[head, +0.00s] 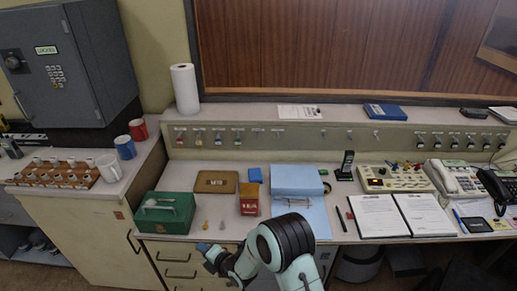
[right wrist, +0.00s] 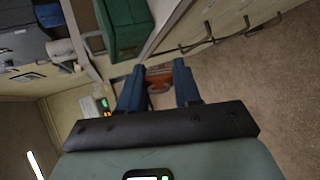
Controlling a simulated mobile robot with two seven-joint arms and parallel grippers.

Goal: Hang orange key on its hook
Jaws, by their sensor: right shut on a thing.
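My right gripper (head: 205,249) hangs low in front of the desk's front edge, left of centre in the head view. In the right wrist view its two blue fingers (right wrist: 157,75) are closed on a small orange thing (right wrist: 158,88), which looks like the orange key; its shape is partly hidden between the fingers. A row of hooks runs along the back panel (head: 300,140). Several hooks at its left carry keys with coloured tags (head: 200,137); hooks further right look bare. Which hook is the orange key's cannot be read. My left gripper is out of view.
Mugs (head: 125,147) stand at the left. The desk front has drawers (head: 180,256).

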